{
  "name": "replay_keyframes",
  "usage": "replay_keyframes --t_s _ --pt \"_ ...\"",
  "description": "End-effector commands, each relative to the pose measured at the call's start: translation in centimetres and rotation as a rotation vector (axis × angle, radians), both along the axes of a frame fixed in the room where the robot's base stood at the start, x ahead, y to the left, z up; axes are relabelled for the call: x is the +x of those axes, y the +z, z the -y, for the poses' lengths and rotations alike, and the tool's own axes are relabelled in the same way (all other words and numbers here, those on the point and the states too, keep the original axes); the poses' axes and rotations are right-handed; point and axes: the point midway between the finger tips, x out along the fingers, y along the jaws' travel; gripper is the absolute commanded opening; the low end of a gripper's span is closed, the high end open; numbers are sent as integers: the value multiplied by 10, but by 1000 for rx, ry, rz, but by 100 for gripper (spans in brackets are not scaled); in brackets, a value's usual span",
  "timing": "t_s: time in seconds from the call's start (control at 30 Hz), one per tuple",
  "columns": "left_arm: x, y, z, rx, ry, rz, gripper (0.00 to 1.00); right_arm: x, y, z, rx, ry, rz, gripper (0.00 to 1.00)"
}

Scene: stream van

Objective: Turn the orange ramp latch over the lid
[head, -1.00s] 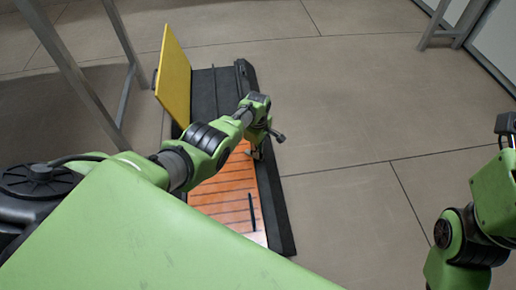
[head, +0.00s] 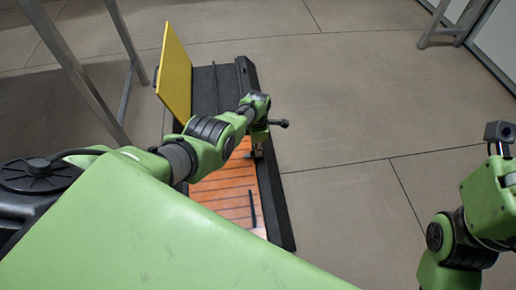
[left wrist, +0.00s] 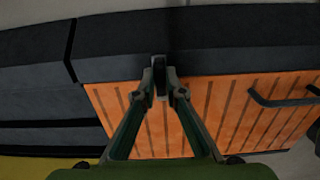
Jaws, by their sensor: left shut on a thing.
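The orange slatted ramp (head: 225,205) lies in a long black frame on the floor, partly hidden by my left arm in the head view. It also shows in the left wrist view (left wrist: 225,105). My left gripper (left wrist: 161,78) is at the ramp's edge beside the black frame; its fingers are shut on a small dark upright piece, the latch (left wrist: 160,68). The latch stands at the border of ramp and frame. In the head view the left gripper (head: 257,150) is small and the latch is hard to make out. My right gripper (head: 499,135) is at the right edge, away from the ramp; its jaws are unclear.
A black bar handle (head: 252,208) sits on the orange ramp. A yellow panel (head: 174,75) stands upright at the frame's far left. Grey metal legs (head: 75,75) stand at the left. The floor (head: 340,120) right of the frame is clear.

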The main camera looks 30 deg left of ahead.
Motion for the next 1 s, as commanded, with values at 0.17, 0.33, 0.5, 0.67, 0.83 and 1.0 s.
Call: replay_keyframes --t_s 0.17,0.33,0.5,0.67,0.83,1.0 --pt "-1 0 -1 2 16 -3 0 1 -1 0 0 0 -4 0" --pt "-1 0 -1 2 18 -3 0 1 -1 0 -1 0 -7 0" --pt "-1 0 -1 2 18 -3 0 1 -1 0 -1 0 -7 0" --pt "-1 0 -1 1 17 -2 28 1 -1 0 -1 0 -7 0" --pt "-1 0 -1 1 16 -2 28 0 -1 0 -1 0 -5 0" --pt "0 1 0 1 16 -1 28 0 1 1 -1 -1 -2 0"
